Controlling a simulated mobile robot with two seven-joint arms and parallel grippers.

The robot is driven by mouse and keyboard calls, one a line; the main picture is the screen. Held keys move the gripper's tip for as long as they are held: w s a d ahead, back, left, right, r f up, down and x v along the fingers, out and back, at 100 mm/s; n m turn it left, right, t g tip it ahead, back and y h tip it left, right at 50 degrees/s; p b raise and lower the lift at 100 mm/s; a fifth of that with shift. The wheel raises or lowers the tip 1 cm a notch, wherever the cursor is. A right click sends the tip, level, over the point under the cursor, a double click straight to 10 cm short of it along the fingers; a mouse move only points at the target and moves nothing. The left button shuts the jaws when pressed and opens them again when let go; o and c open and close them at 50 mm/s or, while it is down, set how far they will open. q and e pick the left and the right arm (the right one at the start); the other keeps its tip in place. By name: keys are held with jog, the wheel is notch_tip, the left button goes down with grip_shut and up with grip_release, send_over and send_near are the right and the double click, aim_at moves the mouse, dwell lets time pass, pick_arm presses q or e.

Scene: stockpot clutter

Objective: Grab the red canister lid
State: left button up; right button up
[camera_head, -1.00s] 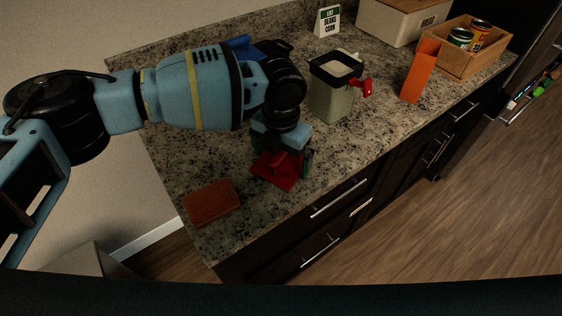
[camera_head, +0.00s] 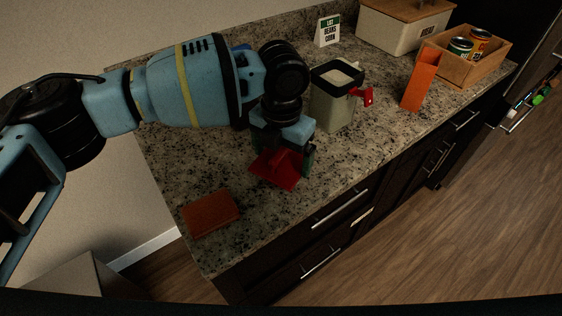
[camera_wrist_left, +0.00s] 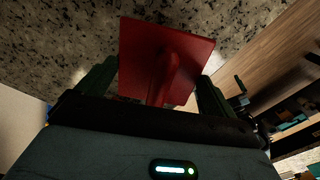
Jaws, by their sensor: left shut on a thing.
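The red canister lid (camera_head: 277,171) is a square plate with a raised handle, and it is tilted in the head view. My left gripper (camera_head: 283,156) is shut on its handle, with a dark green finger on each side. In the left wrist view the lid (camera_wrist_left: 196,52) sits between the fingers of the gripper (camera_wrist_left: 158,82), its handle pointing back toward the palm. The lid appears to be held just above the counter. An open pale canister (camera_head: 332,110) with a black rim and white contents stands to the right, with a red clasp (camera_head: 367,96) on its side. My right gripper is not in view.
A brick-red block (camera_head: 210,212) lies at the counter's near left. An orange upright piece (camera_head: 419,84), a wooden crate (camera_head: 477,71) with cans, a bread box (camera_head: 399,32) and a list sign (camera_head: 328,31) stand farther back. Speckled counter (camera_head: 352,160) is clear in front of the canister.

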pick_arm(q)
jog(key=s+d+r+b, duration=0.1)
jog(key=s+d, duration=0.8)
jog(key=d, duration=0.4)
jog(key=shift+s+b, duration=0.15)
jog(key=shift+b, duration=0.2)
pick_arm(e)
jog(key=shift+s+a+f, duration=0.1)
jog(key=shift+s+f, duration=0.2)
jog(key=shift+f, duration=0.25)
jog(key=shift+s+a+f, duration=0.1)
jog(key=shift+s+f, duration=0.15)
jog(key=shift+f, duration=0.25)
